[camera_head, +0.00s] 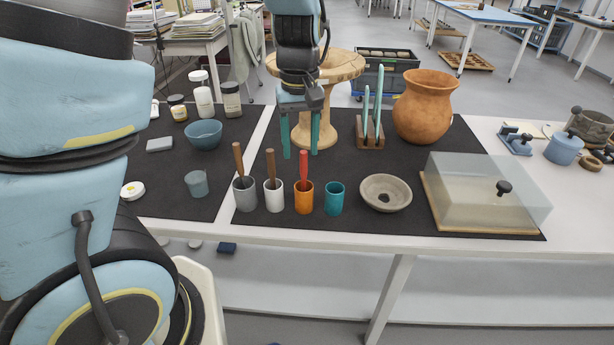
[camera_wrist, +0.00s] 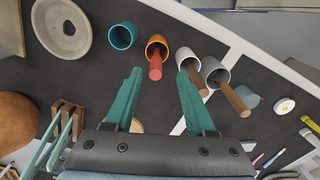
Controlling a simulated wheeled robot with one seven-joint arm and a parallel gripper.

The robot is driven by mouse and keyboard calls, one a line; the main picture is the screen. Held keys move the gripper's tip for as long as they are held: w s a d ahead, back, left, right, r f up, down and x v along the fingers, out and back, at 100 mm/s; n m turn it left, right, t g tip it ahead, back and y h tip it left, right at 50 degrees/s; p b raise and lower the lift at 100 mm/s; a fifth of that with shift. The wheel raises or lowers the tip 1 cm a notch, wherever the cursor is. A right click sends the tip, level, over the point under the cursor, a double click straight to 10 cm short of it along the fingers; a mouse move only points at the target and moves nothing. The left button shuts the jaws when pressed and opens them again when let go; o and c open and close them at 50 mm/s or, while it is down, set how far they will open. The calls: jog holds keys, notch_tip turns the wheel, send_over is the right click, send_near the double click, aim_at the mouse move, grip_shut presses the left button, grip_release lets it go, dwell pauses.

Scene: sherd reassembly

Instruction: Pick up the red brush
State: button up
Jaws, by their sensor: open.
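The red brush (camera_head: 303,167) stands handle-up in an orange cup (camera_head: 304,203) near the table's front edge. In the wrist view the red brush (camera_wrist: 155,67) leans out of the orange cup (camera_wrist: 158,43), and its handle end shows between my fingertips. My gripper (camera_head: 301,152) is open, with its teal fingers pointing down above the mat behind the row of cups. In the wrist view my gripper (camera_wrist: 159,74) has nothing between its fingers that it touches. The brush's lower end is hidden inside the cup.
A white cup (camera_head: 274,197) and a grey cup (camera_head: 244,196), each with a brown-handled tool, stand left of the orange cup. An empty teal cup (camera_head: 334,199) stands right, then a stone-like bowl (camera_head: 386,193). A wooden rack (camera_head: 370,138) and clay pot (camera_head: 425,107) stand behind.

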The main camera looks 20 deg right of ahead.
aim_at(304, 177)
jog(key=shift+s+d+f+p, duration=0.1)
jog(key=shift+d+f+p, duration=0.05)
jog(key=shift+f, duration=1.2)
jog(key=shift+s+d+f+p, duration=0.1)
jog(key=shift+f+p, duration=0.05)
jog(key=shift+f, duration=1.2)
jog(key=shift+c, duration=0.2)
grip_shut()
